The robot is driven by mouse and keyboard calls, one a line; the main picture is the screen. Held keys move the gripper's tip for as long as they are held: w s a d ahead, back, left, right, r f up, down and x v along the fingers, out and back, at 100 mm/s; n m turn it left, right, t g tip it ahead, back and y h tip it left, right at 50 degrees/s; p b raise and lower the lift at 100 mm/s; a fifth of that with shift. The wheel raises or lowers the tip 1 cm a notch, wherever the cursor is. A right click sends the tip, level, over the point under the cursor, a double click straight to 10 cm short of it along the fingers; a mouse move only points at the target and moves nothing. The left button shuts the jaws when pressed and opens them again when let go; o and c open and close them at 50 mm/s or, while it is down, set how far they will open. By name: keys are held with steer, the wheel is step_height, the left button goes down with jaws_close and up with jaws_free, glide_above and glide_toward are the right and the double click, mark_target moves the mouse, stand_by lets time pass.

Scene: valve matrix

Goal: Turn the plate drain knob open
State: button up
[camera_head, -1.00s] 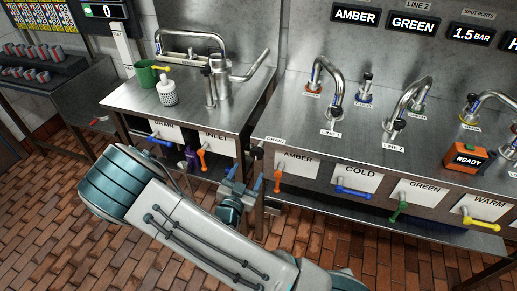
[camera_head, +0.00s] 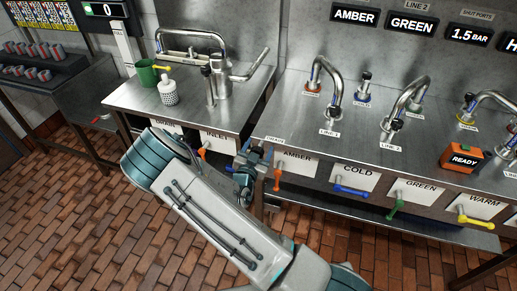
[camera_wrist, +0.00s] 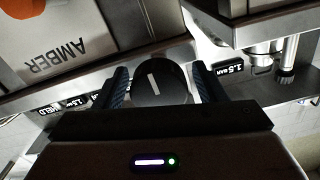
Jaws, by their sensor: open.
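The plate drain knob (camera_wrist: 165,84) is a dark round knob with a white line across its face. In the wrist view it sits between the two blue fingers of my gripper (camera_wrist: 162,78), with the white line slightly tilted. My gripper is open, with one finger on each side of the knob; I cannot tell whether either touches it. In the head view my gripper (camera_head: 255,153) is at the counter's front edge, left of the AMBER label, and hides the knob. A small tag (camera_head: 275,140) lies on the counter just above there.
The orange AMBER handle (camera_head: 278,180) hangs close to the right of my gripper. Blue, green and yellow handles follow further right. The orange INLET handle (camera_head: 203,151) is to the left, on the sink counter (camera_head: 130,98). Taps stand on the right counter (camera_head: 290,120).

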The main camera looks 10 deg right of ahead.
steer(key=c, duration=1)
steer(key=shift+o, duration=0.2)
steer(key=shift+n+b, duration=0.35)
steer(key=shift+n, duration=0.05)
steer(key=n+b, duration=0.1)
steer(key=n, duration=0.1)
steer(key=shift+a+f+n+b, duration=0.1)
steer(key=shift+f+n+b, duration=0.05)
steer(key=shift+n+b, duration=0.2)
steer(key=n+b, duration=0.1)
steer(key=n, duration=0.4)
steer(key=shift+a+n+b, duration=0.1)
steer(key=shift+n+b, duration=0.15)
steer(key=shift+b, duration=0.1)
steer(key=n, duration=0.4)
steer(key=shift+w+a+f+n, duration=0.1)
steer(key=shift+f+n, duration=0.05)
steer(key=shift+n, duration=2.35)
